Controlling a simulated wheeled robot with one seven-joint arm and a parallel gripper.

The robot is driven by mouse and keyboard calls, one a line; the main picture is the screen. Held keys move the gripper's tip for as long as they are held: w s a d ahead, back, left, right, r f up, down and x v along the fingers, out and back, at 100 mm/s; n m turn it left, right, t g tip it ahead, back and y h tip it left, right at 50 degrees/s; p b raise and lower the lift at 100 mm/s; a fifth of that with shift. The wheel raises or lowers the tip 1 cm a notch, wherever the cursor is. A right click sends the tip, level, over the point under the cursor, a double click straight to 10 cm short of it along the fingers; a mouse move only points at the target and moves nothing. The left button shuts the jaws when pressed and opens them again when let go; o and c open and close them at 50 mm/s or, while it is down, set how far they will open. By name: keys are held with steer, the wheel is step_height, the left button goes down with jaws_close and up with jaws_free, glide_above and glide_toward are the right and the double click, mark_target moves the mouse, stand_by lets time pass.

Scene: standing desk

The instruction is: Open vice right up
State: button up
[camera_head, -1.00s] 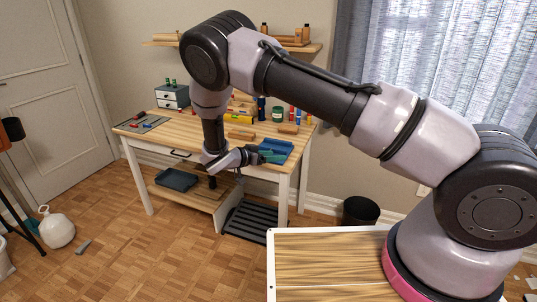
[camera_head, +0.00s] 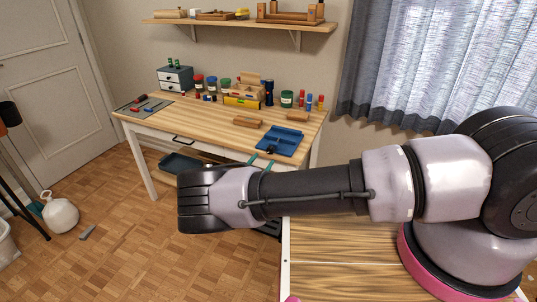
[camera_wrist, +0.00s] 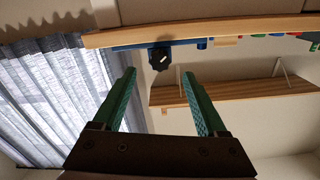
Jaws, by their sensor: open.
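The blue vice (camera_head: 283,138) lies at the right front of the wooden desk. Its black star-shaped knob (camera_head: 269,151) faces me at the desk's front edge. In the wrist view, which is upside down, the black knob (camera_wrist: 159,57) shows between my fingertips in the picture, with some blue of the vice (camera_wrist: 190,43) beside it. My gripper (camera_wrist: 158,75) is open and empty, its teal fingers pointing toward the knob and apart from it. In the head view my arm hides most of my gripper; only teal fingertips (camera_head: 260,161) show just below the knob. How wide the vice's jaws stand is unclear.
Wooden blocks lie on the desk (camera_head: 205,122) near the vice. Jars, a toolbox and a small drawer unit (camera_head: 175,78) stand along its back. A wall shelf (camera_head: 240,25) hangs above. A drawer handle (camera_head: 183,141) sticks out in front.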

mark_target(269, 152)
steer(key=x, duration=0.5)
steer(key=shift+w+d, duration=0.15)
steer(key=shift+w, duration=0.2)
jaws_close()
